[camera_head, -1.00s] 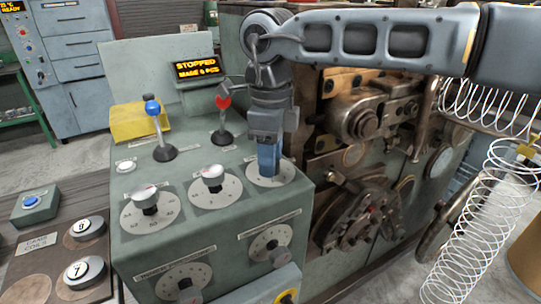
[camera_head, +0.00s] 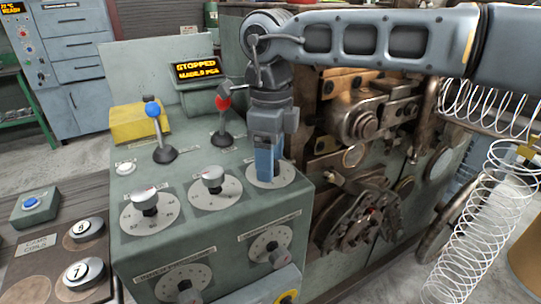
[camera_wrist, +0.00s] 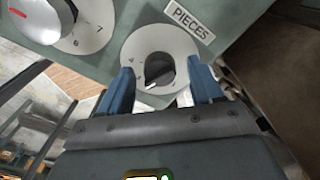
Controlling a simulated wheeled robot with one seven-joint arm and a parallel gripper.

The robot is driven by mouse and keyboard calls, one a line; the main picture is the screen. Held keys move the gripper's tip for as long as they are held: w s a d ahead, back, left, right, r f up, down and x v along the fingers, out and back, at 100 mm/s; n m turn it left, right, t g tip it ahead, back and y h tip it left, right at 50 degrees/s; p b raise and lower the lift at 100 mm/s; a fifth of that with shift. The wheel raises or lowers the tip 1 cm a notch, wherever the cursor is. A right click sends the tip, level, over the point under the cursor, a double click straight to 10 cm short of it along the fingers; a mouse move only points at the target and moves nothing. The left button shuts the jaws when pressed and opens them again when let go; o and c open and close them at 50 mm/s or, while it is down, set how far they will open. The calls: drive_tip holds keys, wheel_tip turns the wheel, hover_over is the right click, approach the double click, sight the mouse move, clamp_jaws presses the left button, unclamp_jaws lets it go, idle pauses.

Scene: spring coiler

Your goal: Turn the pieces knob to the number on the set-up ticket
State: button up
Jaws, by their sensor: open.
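The pieces knob (camera_wrist: 158,72) is a dark knob with a white pointer mark, on a pale round dial (camera_wrist: 150,42) beside the label PIECES (camera_wrist: 188,19) in the wrist view. My gripper (camera_wrist: 160,88) is open, with one blue finger on each side of the knob; I cannot tell whether they touch it. In the head view my gripper (camera_head: 268,165) points down over the rightmost top dial (camera_head: 285,178) and hides its knob. The pointer's number is not readable. I cannot make out a set-up ticket in either view.
Two more knobs, the middle one (camera_head: 213,178) and the left one (camera_head: 145,201), stand on the panel top. Behind them are a red-topped lever (camera_head: 222,120) and a blue-topped lever (camera_head: 155,125). A display (camera_head: 197,70) reads STOPPED. Wire coils (camera_head: 470,235) hang at right.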

wheel_tip(320, 180, up, 8)
drive_tip(key=shift+f+b, duration=0.1)
drive_tip(key=shift+b, duration=0.3)
